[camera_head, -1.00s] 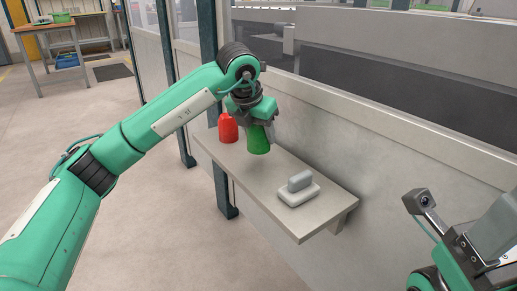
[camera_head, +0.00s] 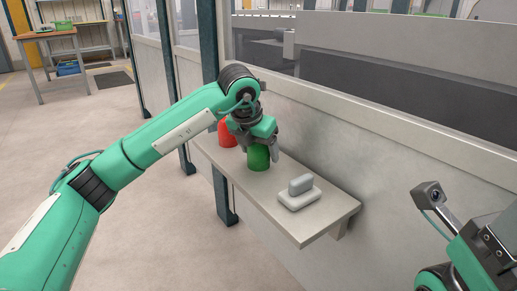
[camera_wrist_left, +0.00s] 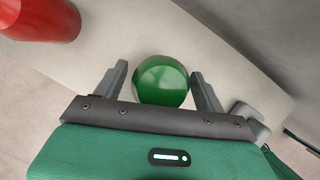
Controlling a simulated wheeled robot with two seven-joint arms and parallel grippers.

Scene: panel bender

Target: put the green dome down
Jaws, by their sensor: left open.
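The green dome (camera_head: 258,160) stands upright on the wall shelf (camera_head: 299,228), between the red object and the grey-white block. My left gripper (camera_head: 261,150) is just above and around it, with its fingers apart. In the left wrist view the dome (camera_wrist_left: 162,80) sits between the two open fingers (camera_wrist_left: 161,90), with a gap showing on the right and on the left. My right gripper is not visible; only part of my right arm shows at the lower right.
A red dome-like object (camera_head: 227,133) stands behind the green dome, partly hidden by my left gripper; it shows in the left wrist view (camera_wrist_left: 40,18). A grey-white block (camera_head: 299,192) lies on the shelf to the right. The shelf's front right end is bare. A wall panel rises behind.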

